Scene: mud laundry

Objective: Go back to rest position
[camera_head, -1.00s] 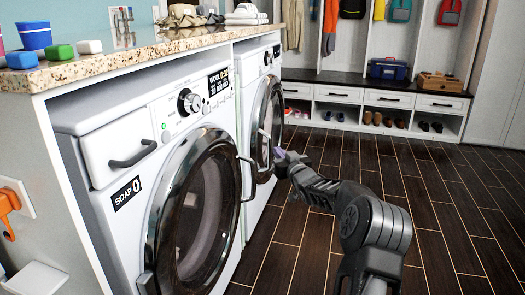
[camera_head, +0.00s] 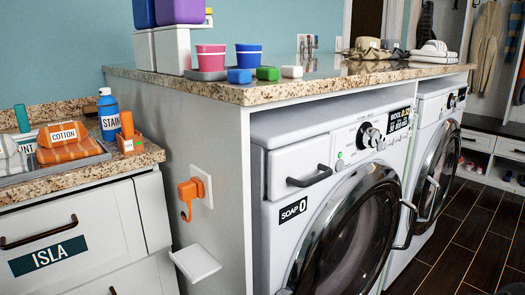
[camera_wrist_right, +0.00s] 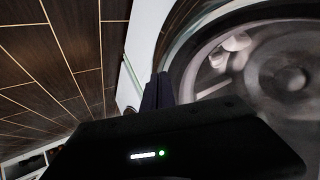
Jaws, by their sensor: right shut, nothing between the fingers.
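My right gripper (camera_wrist_right: 157,92) shows in the right wrist view as dark fingers closed together above the dark wrist housing. Nothing is seen between them. The round glass door of a washing machine (camera_wrist_right: 285,75) fills the right of that view, close behind the fingers. I cannot tell the exact gap between them. Neither arm shows in the head view. My left gripper is not in any view.
Two white front-loading machines, the near one (camera_head: 330,165) and the far one (camera_head: 437,160), stand under a granite counter (camera_head: 215,92). Their door handles stick out. An orange hook (camera_head: 189,194) and white ledge (camera_head: 196,262) project from the side panel. Dark floor (camera_head: 470,240) is clear at right.

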